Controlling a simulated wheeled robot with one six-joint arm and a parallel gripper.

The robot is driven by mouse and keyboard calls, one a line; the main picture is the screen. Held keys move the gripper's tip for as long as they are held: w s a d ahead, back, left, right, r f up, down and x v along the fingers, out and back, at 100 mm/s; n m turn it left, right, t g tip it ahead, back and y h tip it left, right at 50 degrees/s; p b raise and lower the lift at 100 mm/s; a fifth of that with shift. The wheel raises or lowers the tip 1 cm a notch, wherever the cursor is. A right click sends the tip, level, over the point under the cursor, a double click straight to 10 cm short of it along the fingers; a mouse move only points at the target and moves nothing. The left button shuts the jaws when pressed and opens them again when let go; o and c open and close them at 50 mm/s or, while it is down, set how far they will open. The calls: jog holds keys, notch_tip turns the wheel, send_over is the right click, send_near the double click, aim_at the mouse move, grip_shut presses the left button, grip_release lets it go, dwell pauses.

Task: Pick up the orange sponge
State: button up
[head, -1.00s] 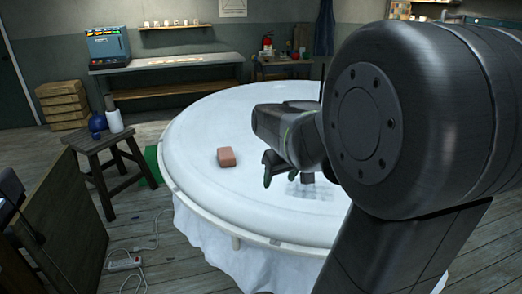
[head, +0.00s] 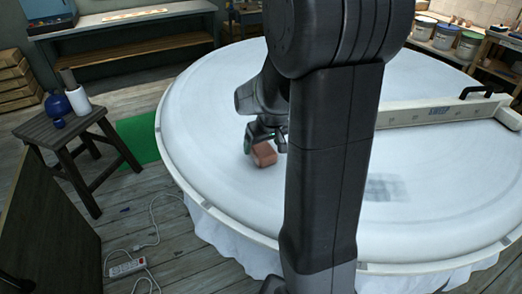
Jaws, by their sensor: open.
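The orange sponge (head: 264,155) is a small brick-shaped block, dull orange-red, lying on the large round white table (head: 215,185) left of its middle. My gripper (head: 264,142) is open, with its fingers pointing down at the sponge from just above and behind it. One finger shows at the sponge's left edge. I cannot tell whether the fingers touch the sponge. My own arm column covers the table just to the right of the gripper.
A dark stool (head: 72,130) with a blue vase (head: 57,104) and a white bottle (head: 78,101) stands left of the table. A long white bar (head: 440,112) crosses the table at the right. A power strip (head: 127,267) lies on the floor. The table around the sponge is clear.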

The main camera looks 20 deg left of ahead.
aim_at(262, 147)
jog(key=shift+x, duration=1.35)
jog(key=shift+f, duration=0.15)
jog(key=shift+c, duration=0.2)
jog(key=c, duration=1.1)
notch_tip(262, 147, up, 10)
jog(key=shift+r, duration=0.2)
jog(key=shift+o, duration=0.8)
